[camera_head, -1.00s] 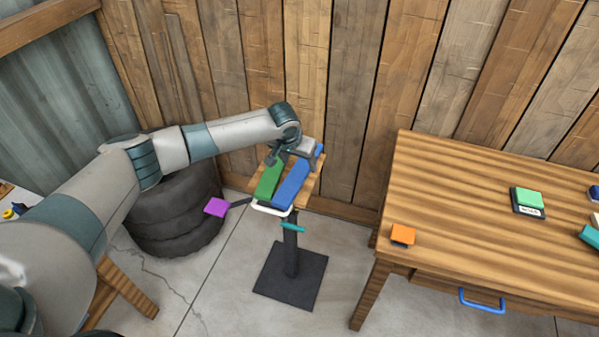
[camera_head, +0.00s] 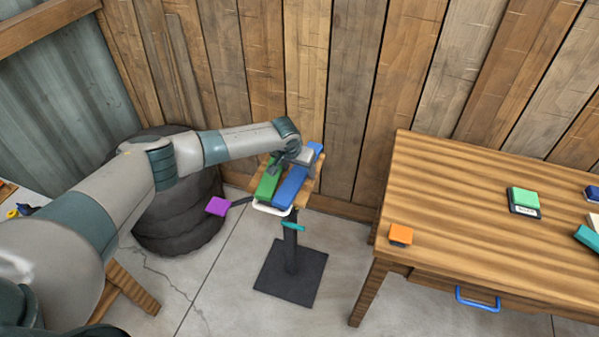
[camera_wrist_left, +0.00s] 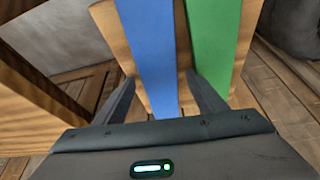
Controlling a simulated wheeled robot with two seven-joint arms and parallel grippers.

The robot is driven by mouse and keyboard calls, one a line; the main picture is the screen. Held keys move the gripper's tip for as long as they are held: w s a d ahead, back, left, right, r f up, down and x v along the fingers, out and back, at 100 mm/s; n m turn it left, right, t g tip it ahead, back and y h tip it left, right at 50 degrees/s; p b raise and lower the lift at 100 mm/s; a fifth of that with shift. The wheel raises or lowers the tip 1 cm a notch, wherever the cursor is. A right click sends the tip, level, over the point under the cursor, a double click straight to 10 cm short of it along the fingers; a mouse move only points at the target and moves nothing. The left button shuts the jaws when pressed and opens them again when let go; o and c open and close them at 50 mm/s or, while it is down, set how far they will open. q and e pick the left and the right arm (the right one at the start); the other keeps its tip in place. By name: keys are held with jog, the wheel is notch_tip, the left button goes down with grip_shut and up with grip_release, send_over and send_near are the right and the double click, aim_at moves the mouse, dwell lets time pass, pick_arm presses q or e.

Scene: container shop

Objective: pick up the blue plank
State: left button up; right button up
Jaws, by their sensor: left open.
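The blue plank (camera_head: 291,186) lies on a small wooden stand top beside the green plank (camera_head: 268,182). My left gripper (camera_head: 294,164) is over the far part of the blue plank and hides some of it. In the left wrist view the blue plank (camera_wrist_left: 154,50) runs between the two open fingers of my left gripper (camera_wrist_left: 160,98). The green plank (camera_wrist_left: 212,45) is to its right, close to the right finger. I cannot tell whether the fingers touch either plank. My right gripper is not in view.
The stand (camera_head: 291,262) has a dark post and square base, with a purple piece (camera_head: 217,206) sticking out left. Black tyres (camera_head: 180,225) and a plank wall are behind.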

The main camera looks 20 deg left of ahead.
aim_at(301, 172)
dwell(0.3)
pick_arm(q)
jog(key=c, duration=1.3)
jog(key=shift+r, duration=0.1)
jog(key=shift+r+b, duration=0.5)
jog(key=shift+r, duration=0.3)
jog(key=shift+d+r+b, duration=0.25)
jog(key=shift+r+b, duration=0.05)
jog(key=shift+r, duration=0.35)
jog(key=shift+d+r+b, duration=0.2)
jog(key=shift+r+b, duration=0.1)
jog(key=shift+r, duration=0.3)
jog(key=d+r+b, duration=0.1)
jog(key=d+r, duration=0.1)
jog(key=d, duration=0.1)
jog(key=d+r+b, duration=0.1)
jog(key=d+r, duration=0.1)
jog(key=d, duration=0.2)
jog(key=w+d+r+b, duration=0.1)
jog(key=d+r, duration=0.1)
jog(key=d, duration=0.1)
jog(key=shift+d+r+b, duration=0.4)
